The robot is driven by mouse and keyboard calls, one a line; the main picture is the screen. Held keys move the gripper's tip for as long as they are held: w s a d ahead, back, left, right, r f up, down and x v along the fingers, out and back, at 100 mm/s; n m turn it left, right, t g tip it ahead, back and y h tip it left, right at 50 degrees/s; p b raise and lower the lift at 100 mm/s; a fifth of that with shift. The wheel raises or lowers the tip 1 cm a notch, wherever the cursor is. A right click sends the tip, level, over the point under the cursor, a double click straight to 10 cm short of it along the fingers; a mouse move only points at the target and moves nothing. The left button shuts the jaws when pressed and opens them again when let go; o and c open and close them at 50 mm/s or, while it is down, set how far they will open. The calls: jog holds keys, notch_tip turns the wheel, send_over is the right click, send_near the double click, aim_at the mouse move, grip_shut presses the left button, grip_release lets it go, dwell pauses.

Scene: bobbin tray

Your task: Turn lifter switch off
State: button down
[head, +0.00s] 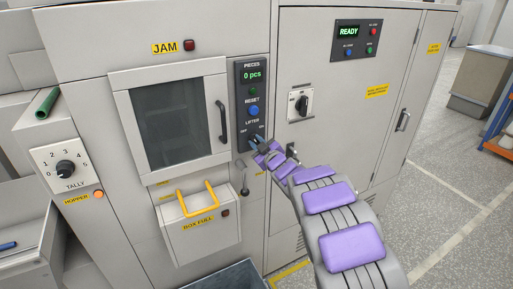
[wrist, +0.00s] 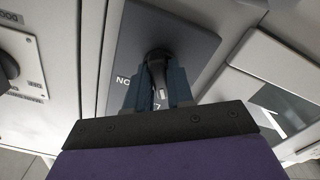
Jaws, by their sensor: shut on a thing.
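The lifter switch is at the bottom of the dark control panel (head: 240,101), under the LIFTER label with OFF at its left and ON at its right. In the head view my gripper (head: 257,143) covers most of the switch. In the wrist view the dark switch knob (wrist: 156,60) sits between the two fingers of my gripper (wrist: 157,82), which are shut on it. An upside-down ON label shows at the left there. Which mark the knob points to cannot be told; the OFF label is hidden in the wrist view.
Above the switch are the blue reset button (head: 254,111) and the pieces display (head: 251,75). A black rotary switch (head: 299,104) is on the cabinet to the right. A windowed door (head: 176,120) and a yellow-handled box (head: 201,233) are to the left.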

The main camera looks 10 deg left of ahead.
jog(key=shift+f+n+b, duration=0.1)
jog(key=shift+n+b, duration=0.35)
jog(key=shift+n, duration=0.45)
jog(key=shift+a, duration=0.1)
jog(key=c, duration=1.4)
grip_release()
jog(key=shift+s, duration=0.1)
jog(key=o, duration=0.3)
jog(key=shift+s+r, duration=0.15)
jog(key=shift+r, duration=0.05)
jog(key=shift+f, duration=0.1)
jog(key=p+v, duration=0.2)
jog(key=v, duration=1.5)
jog(key=shift+f+p, duration=0.1)
jog(key=shift+p, duration=0.3)
